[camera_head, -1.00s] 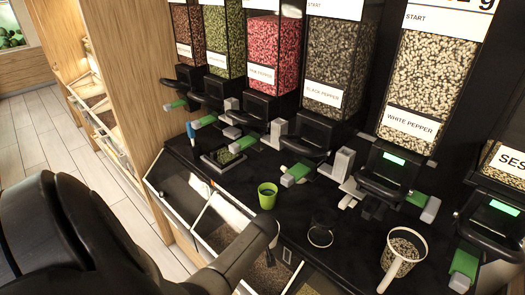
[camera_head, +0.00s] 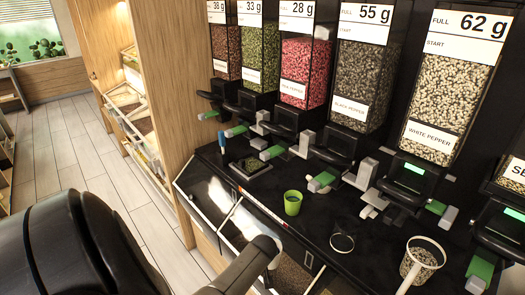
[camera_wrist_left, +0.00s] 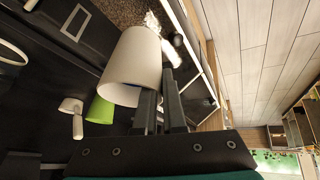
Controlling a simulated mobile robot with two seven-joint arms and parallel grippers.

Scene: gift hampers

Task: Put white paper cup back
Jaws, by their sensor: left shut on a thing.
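The white paper cup (camera_wrist_left: 133,66) shows large in the left wrist view, tilted, with its rim toward the lower part of the picture. My left gripper (camera_wrist_left: 160,108) is at its side, shut on the cup's wall. My right gripper is in neither view.
Pepper dispensers line the back of a black counter (camera_head: 300,250).

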